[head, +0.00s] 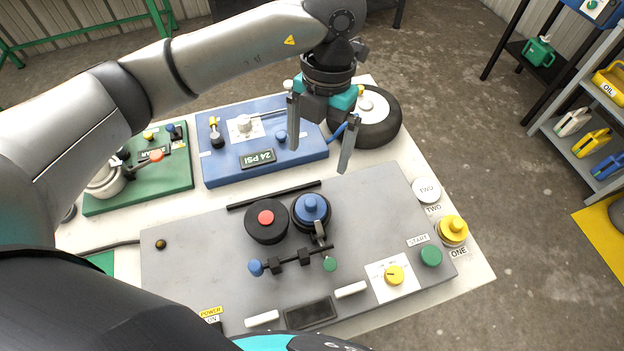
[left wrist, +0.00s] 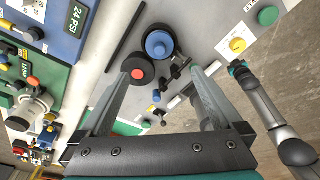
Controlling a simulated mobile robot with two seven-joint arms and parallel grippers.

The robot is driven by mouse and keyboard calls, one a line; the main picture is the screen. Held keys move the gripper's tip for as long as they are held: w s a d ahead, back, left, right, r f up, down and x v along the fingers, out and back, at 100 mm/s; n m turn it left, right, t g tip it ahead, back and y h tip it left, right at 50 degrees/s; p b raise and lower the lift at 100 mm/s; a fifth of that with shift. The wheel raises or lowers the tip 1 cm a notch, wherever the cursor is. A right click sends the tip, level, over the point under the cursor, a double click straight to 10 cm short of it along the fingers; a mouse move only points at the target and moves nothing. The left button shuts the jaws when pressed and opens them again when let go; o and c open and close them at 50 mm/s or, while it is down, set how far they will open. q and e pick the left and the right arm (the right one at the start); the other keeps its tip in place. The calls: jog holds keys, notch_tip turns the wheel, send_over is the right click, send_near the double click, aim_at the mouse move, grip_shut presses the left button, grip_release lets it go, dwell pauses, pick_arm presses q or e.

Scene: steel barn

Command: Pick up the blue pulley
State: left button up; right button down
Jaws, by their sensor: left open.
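The blue pulley (head: 311,208) sits on a dark round base on the grey control board, right of a black disc with a red centre (head: 266,220). In the left wrist view, the blue pulley (left wrist: 159,43) lies beyond and between the fingertips. My left gripper (head: 318,160) is open and empty. In the head view it hangs above the back edge of the grey board, behind the pulley. In the left wrist view its open fingers (left wrist: 162,76) touch nothing that I can see.
A small bracket (head: 319,235) stands close in front of the pulley. A black bar (head: 274,194) lies behind it. A blue gauge board (head: 222,172), a green board (head: 165,190) and a wheel (head: 378,130) are farther back.

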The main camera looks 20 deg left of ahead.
pick_arm(q)
send_over(311, 201)
jog(key=f, duration=0.8)
jog(key=shift+w+f, duration=0.3)
jog(key=shift+w, duration=0.1)
jog(key=shift+s+f, duration=0.1)
jog(key=shift+f, duration=0.75)
jog(key=shift+s+f, duration=0.2)
jog(key=shift+f, duration=0.95)
jog(key=shift+s+f, duration=0.15)
jog(key=shift+f, duration=1)
jog(key=c, duration=1.3)
jog(key=shift+c, duration=0.4)
pick_arm(e)
jog(key=shift+s+d+r, duration=0.1)
jog(key=shift+s+d, duration=0.1)
jog(key=shift+s, duration=0.25)
pick_arm(q)
jog(key=shift+r, duration=0.15)
